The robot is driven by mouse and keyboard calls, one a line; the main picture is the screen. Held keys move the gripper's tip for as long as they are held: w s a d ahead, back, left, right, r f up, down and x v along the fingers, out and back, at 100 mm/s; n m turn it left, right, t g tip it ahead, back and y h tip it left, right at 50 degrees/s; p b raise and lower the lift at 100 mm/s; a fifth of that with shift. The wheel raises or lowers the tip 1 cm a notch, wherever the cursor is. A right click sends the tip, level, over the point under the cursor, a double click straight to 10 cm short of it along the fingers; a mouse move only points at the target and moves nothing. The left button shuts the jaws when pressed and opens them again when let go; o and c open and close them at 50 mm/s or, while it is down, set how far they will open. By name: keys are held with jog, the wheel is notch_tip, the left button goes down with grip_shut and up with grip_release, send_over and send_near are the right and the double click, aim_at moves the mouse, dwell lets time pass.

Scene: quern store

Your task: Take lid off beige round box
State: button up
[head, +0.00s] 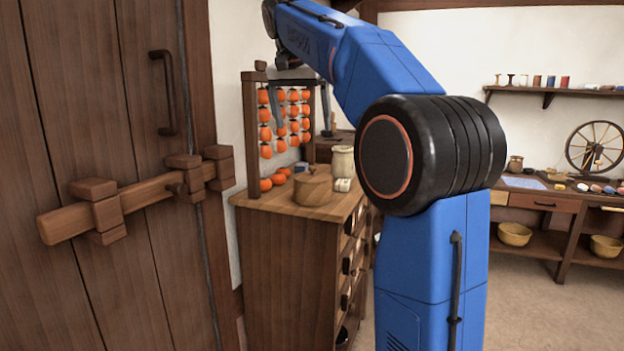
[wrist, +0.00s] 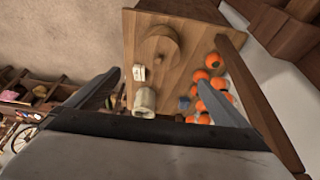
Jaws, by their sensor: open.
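The beige round box (head: 312,188) stands on the wooden chest top, with its lid on and a small knob on top. It also shows in the wrist view (wrist: 159,55), seen from above near the far end of the chest top. My gripper (head: 304,108) is open and empty, above and behind the box in the head view, in front of the hanging orange fruit. In the wrist view its two fingers (wrist: 160,88) are spread wide, with the box beyond them and apart from them.
The chest top (head: 258,203) also holds a pale jar (head: 343,160), a small white item (head: 342,185) and loose orange fruit (head: 266,185). A wooden frame (head: 250,135) with strung orange fruit rises at the back. A barred wooden door (head: 100,120) stands left.

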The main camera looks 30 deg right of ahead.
send_near(313, 168)
jog(key=x, duration=1)
jog(key=shift+w+d+f, duration=0.15)
jog(key=shift+w+d, duration=0.1)
jog(key=shift+w, duration=0.25)
jog(key=shift+c, duration=0.6)
jog(key=c, duration=0.6)
